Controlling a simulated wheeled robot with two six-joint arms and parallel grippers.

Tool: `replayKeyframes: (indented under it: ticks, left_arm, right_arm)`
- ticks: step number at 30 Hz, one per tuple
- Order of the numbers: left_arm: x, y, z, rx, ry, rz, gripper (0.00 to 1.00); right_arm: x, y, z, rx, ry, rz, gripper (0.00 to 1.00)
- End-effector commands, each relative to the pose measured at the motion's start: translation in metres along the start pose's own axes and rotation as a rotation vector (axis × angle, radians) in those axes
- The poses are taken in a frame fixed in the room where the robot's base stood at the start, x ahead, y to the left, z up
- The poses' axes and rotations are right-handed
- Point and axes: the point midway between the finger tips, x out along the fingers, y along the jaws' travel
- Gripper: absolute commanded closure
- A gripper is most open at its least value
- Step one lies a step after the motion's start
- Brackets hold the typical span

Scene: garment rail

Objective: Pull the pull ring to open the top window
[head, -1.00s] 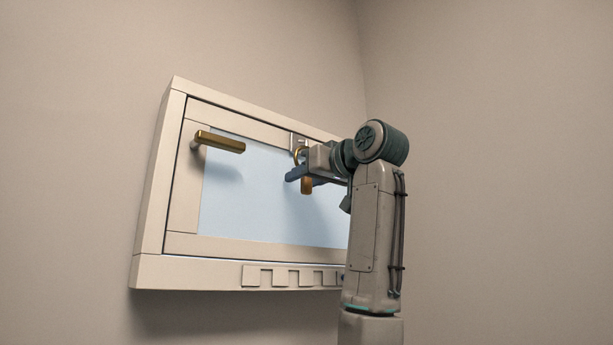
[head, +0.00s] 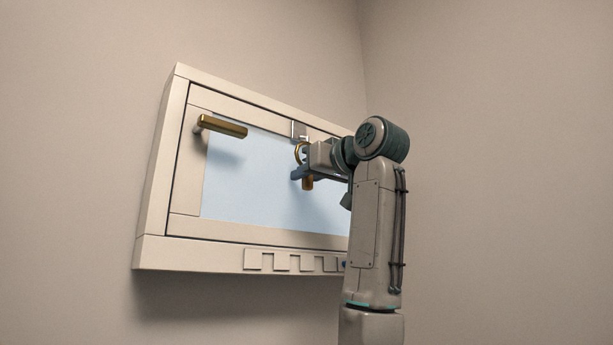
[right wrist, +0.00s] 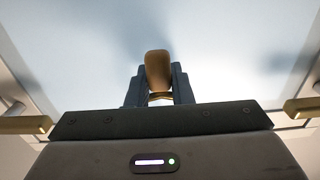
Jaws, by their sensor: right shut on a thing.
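The top window (head: 270,180) is a cream frame with a pale blue pane, high on the wall. It sits within its outer frame (head: 152,165), and I cannot tell whether it stands slightly ajar. The pull ring (head: 299,152) is a brass ring hanging below a metal latch plate (head: 299,130) at the window's top edge. A brass-brown piece (right wrist: 158,70) of it hangs between my fingers in the right wrist view. My right gripper (head: 303,176) is shut on the pull ring, in front of the pane. My left gripper is not in view.
A brass bar handle (head: 222,126) sticks out from the window's left side. Brass bars also show at the left (right wrist: 25,125) and right (right wrist: 302,107) edges of the right wrist view. Several square tabs (head: 290,262) line the lower frame. The bare wall is free.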

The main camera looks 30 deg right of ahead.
Motion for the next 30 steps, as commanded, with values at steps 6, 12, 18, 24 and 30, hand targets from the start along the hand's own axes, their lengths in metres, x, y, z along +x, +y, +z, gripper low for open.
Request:
replayKeyframes:
  ticks: [6,12,18,24,30]
  left_arm:
    - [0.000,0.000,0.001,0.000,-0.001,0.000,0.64]
    - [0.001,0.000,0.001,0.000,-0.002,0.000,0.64]
    - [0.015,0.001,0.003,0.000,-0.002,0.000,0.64]
    - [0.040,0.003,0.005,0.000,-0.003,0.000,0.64]
    - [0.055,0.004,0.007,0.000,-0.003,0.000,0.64]
  right_arm:
    - [0.001,0.000,0.001,0.000,-0.004,-0.001,0.58]
    - [0.000,0.000,0.001,0.000,-0.003,0.000,0.58]
    - [-0.018,0.000,0.004,0.000,0.000,0.000,0.58]
    - [-0.060,0.000,0.006,0.000,0.001,0.000,0.58]
    - [-0.094,0.000,0.004,0.000,-0.001,0.000,0.58]
